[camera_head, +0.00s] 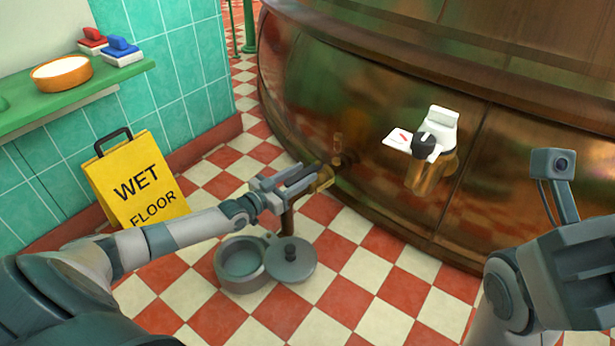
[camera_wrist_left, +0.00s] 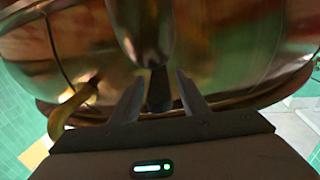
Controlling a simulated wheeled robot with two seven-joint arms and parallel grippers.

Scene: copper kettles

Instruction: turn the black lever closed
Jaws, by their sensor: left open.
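My left gripper (camera_head: 298,182) reaches in from the left and is beside a brass tap (camera_head: 326,177) low on the big copper kettle (camera_head: 360,120). Its fingers are open. In the left wrist view, a dark lever-like piece (camera_wrist_left: 159,88) lies between the two fingers of the left gripper (camera_wrist_left: 158,100), below a shiny metal part (camera_wrist_left: 148,35). I cannot tell whether either finger touches it. A white fitting (camera_head: 440,122) with a black knob stands on a second brass part (camera_head: 430,174) farther right. My right wrist shows at the right edge; its fingers cannot be made out.
A grey pot (camera_head: 240,262) and a grey lid (camera_head: 290,262) are on the checked floor below the tap. A yellow wet-floor sign (camera_head: 135,182) leans at the left. A green shelf (camera_head: 60,108) holds a bowl and two brushes. Free floor lies in front of the kettle.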

